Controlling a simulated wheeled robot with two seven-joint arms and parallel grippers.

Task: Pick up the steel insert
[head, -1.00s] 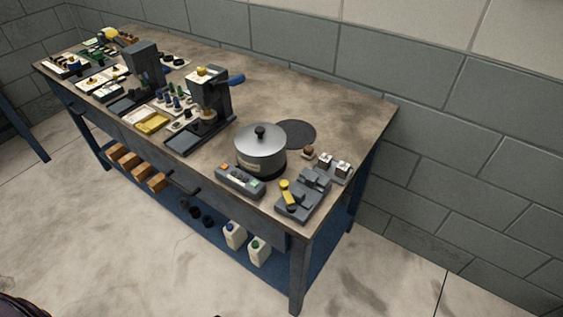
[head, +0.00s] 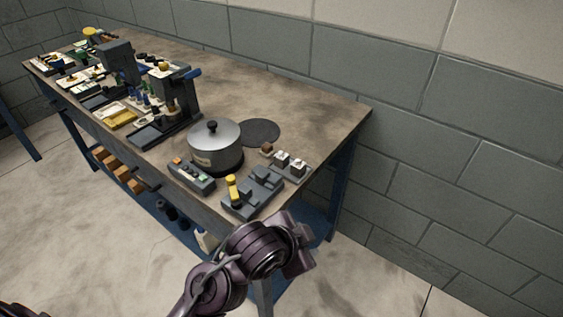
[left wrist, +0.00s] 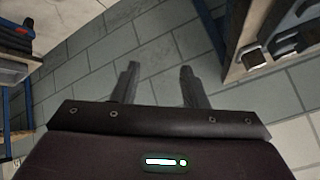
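I cannot tell which is meant. Metal blocks (left wrist: 286,43) also appear at the right of the left wrist view. My left gripper (left wrist: 158,68) is open, with nothing between its fingers, beside the table edge and apart from the blocks. In the head view the arm hides its fingers. My right gripper is not in view.
The back right of the top is clear.

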